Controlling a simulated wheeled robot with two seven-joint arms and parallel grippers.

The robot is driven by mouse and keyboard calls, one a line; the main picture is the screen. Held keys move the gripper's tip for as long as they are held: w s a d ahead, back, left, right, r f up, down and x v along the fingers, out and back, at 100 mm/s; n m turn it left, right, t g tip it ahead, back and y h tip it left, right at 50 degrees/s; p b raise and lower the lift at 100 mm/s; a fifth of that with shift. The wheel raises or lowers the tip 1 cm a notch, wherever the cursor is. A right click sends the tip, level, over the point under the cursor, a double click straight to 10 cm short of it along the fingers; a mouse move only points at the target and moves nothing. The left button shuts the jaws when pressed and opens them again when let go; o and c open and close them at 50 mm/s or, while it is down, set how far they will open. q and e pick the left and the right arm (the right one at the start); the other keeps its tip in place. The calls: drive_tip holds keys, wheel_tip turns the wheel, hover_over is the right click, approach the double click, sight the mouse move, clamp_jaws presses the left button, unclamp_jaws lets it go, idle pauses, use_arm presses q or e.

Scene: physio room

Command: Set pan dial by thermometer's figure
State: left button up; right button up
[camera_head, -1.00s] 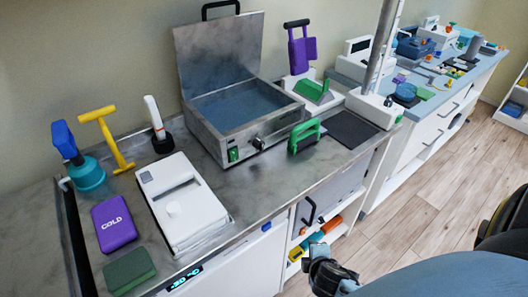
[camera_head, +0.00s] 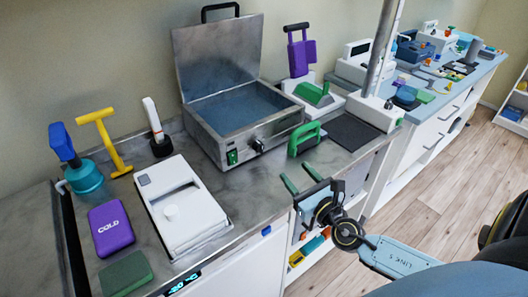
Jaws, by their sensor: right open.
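The steel pan (camera_head: 215,152) stands on the counter with its lid up and bluish water inside. Its dark dial (camera_head: 258,145) is on the front panel, right of a green switch (camera_head: 232,156); the dial's setting is too small to read. A white upright device (camera_head: 152,114) in a dark base stands left of the pan. It may be the thermometer, but no figure is readable on it. My right gripper (camera_head: 301,178) is open and empty, its green-tipped fingers apart near the counter's front edge, below and right of the dial. My left gripper is not in view.
A white box (camera_head: 183,210), purple COLD pack (camera_head: 111,227) and green block (camera_head: 126,273) lie at left. A display (camera_head: 183,284) on the counter front seems to read -20 °C. The counter before the pan is clear.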

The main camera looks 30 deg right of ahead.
sight(259, 148)
drive_tip(key=n, duration=0.1)
drive_tip(key=n+y, duration=0.1)
drive_tip(key=n, duration=0.1)
drive_tip(key=f+n+y, duration=0.1)
drive_tip(key=n, duration=0.1)
drive_tip(key=shift+w+a, duration=0.2)
drive_tip(key=shift+w, duration=0.15)
drive_tip(key=shift+w+n+g, duration=0.15)
drive_tip(key=shift+n+g, duration=0.15)
drive_tip(key=shift+n, duration=0.2)
drive_tip(key=shift+w+y, duration=0.25)
drive_tip(key=shift+y, duration=0.05)
drive_tip(key=w, duration=0.8)
drive_tip(key=w+a, duration=0.1)
drive_tip(key=w, duration=0.3)
drive_tip(key=shift+w, duration=0.3)
drive_tip(key=c, duration=1)
drive_tip(key=shift+o, duration=0.2)
drive_tip(key=shift+b, duration=0.3)
